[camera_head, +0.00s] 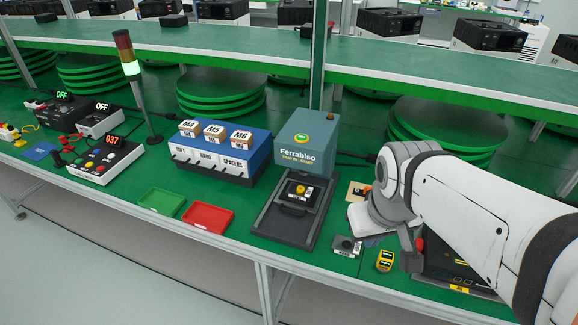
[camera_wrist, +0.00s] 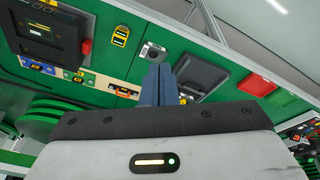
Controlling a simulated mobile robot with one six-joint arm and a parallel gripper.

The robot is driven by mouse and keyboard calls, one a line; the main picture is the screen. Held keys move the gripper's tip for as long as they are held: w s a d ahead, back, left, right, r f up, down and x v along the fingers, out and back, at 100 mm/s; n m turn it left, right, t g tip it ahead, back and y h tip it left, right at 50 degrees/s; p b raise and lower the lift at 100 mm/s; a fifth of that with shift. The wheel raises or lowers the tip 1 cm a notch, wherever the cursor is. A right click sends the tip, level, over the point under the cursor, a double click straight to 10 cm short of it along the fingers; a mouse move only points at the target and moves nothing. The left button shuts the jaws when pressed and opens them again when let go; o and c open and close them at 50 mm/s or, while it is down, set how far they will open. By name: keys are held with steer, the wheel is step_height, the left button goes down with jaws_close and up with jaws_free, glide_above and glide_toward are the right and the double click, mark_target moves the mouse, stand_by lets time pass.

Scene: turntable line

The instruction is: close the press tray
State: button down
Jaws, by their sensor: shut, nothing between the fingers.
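A black fixture with a yellow round piece (camera_head: 300,190) sits at the tray's inner end. In the wrist view the tray (camera_wrist: 208,72) lies just right of my gripper (camera_wrist: 162,68). My gripper's blue-grey fingers are together and empty. In the head view my gripper (camera_head: 374,241) is mostly hidden by my wrist, right of the tray.
A small grey block (camera_head: 346,246) and a yellow device (camera_head: 384,260) stand right of the tray. A black case (camera_head: 455,268) is partly behind my arm. Red (camera_head: 208,218) and green (camera_head: 162,201) trays and a blue bin rack (camera_head: 220,155) stand left.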

steer(key=w+a+f+n+h+b, duration=0.1)
steer(key=w+a+f+n+b, duration=0.65)
steer(key=n, duration=0.65)
steer(key=n+t+b, duration=0.2)
steer(key=n+b, duration=0.4)
steer(key=n, duration=1)
glide_toward(285, 230)
steer(key=b+x, duration=0.2)
steer(key=x, duration=0.4)
steer(key=shift+a+f+b, duration=0.1)
steer(key=shift+a+b, duration=0.05)
steer(key=shift+b, duration=0.15)
steer(key=w, duration=0.1)
steer(key=w+d, duration=0.1)
steer(key=w, duration=0.1)
steer(key=shift+w+d+r, duration=0.15)
steer(key=shift+w+r, duration=0.15)
steer(key=shift+w, duration=0.1)
